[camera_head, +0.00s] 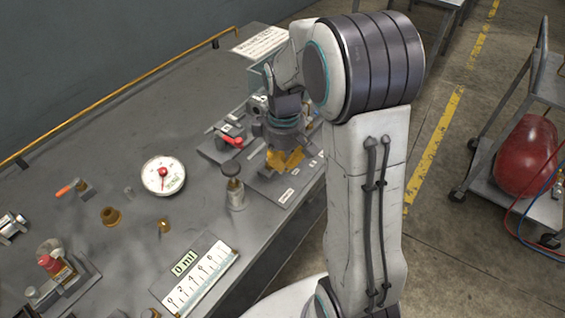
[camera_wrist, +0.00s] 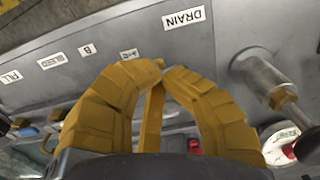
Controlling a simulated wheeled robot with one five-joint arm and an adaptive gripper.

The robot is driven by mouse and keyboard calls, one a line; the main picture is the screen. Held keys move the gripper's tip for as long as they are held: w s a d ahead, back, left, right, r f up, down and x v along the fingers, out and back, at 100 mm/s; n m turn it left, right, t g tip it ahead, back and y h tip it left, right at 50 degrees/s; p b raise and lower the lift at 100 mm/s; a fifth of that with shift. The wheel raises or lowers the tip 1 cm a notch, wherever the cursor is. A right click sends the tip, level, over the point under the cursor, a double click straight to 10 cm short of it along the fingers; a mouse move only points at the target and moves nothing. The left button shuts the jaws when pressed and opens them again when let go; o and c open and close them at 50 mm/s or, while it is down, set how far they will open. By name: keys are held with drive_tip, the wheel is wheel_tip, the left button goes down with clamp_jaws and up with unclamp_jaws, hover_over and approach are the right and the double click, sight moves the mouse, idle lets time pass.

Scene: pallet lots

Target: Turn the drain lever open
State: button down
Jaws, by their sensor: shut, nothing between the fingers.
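A white DRAIN label (camera_wrist: 188,19) shows upside down on the grey panel in the wrist view, just past my fingertips. My gripper (camera_wrist: 161,66) is shut and empty, its yellow fingers meeting low over the panel. In the head view my gripper (camera_head: 285,160) is at the bench's right edge. A narrow yellow bar (camera_wrist: 152,118) shows between the fingers; I cannot tell if it is a lever or part of my gripper. A metal cylinder with a brass fitting (camera_wrist: 265,78) stands right of the label. No drain lever is clearly identifiable; my gripper hides part of the panel.
A red-handled valve (camera_head: 232,139) is left of my gripper. A dial gauge (camera_head: 163,175), a post with a dark knob (camera_head: 235,190) and a 0 ml scale (camera_head: 200,275) are on the bench (camera_head: 110,150). A cart with a red tank (camera_head: 525,155) stands right.

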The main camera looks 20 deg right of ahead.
drive_tip(key=shift+w+d+f, duration=0.1)
drive_tip(key=shift+d+f, duration=0.05)
idle(0.4)
drive_tip(key=c, duration=1.6)
unclamp_jaws()
drive_tip(key=shift+w+d, duration=0.1)
drive_tip(key=shift+d, duration=0.05)
drive_tip(key=o, duration=0.5)
wheel_tip(320, 180, up, 12)
drive_tip(key=shift+r, duration=0.1)
